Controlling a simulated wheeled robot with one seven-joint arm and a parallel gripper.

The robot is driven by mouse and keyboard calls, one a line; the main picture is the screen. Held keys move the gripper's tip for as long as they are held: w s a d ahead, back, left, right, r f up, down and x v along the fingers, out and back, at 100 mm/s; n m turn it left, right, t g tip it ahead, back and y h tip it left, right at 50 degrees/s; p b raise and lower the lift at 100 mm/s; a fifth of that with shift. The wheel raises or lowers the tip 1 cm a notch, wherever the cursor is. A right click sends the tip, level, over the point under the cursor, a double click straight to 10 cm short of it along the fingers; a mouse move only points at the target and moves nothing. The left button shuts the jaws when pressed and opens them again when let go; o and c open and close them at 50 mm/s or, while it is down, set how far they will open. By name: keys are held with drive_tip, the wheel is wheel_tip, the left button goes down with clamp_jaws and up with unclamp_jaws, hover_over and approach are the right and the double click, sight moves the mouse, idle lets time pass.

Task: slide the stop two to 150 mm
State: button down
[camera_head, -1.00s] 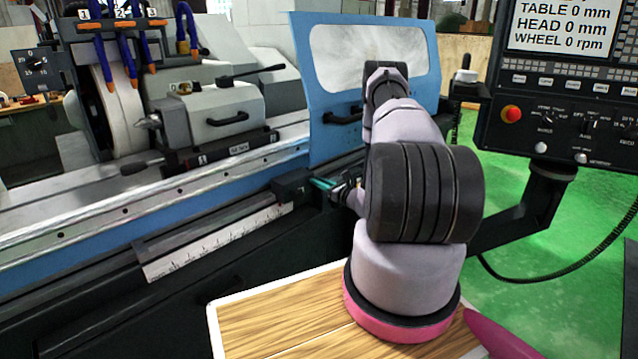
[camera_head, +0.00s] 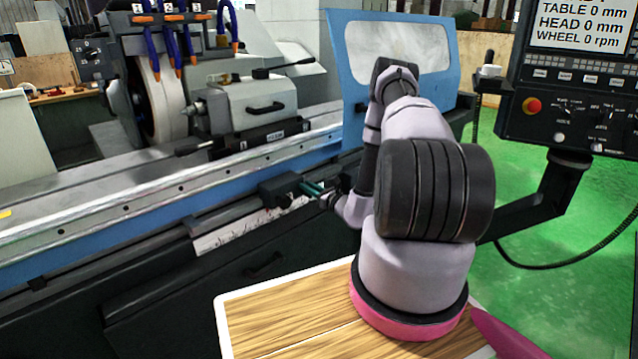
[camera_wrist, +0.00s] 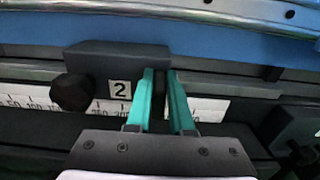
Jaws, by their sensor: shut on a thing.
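Stop two is a dark block (camera_head: 280,188) on the rail along the front of the grinder. In the wrist view the block (camera_wrist: 108,58) carries a white label "2" and a round dark knob (camera_wrist: 72,92) at its left. My gripper (camera_head: 312,188) is at the block's right side; in the wrist view its teal fingers (camera_wrist: 161,78) are closed around a dark part of the stop. A white scale (camera_head: 235,232) runs below the rail, with marks on both sides of the stop.
The blue splash guard (camera_head: 395,60) stands behind my arm. The control panel (camera_head: 580,110) is at the right and reads table 0 mm. Another dark part (camera_wrist: 290,128) lies at the right in the wrist view. The rail left of the stop looks clear.

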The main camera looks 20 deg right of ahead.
sight(282, 191)
drive_tip(key=s+a, duration=0.1)
drive_tip(key=a, duration=0.1)
drive_tip(key=s+a, duration=0.1)
drive_tip(key=a, duration=0.2)
drive_tip(key=s+a, duration=0.1)
drive_tip(key=a, duration=0.2)
drive_tip(key=shift+f, duration=0.1)
drive_tip(key=c, duration=0.8)
unclamp_jaws()
drive_tip(key=shift+d, duration=0.1)
drive_tip(key=v, duration=1)
drive_tip(key=shift+s, duration=0.4)
drive_tip(key=shift+d, duration=0.15)
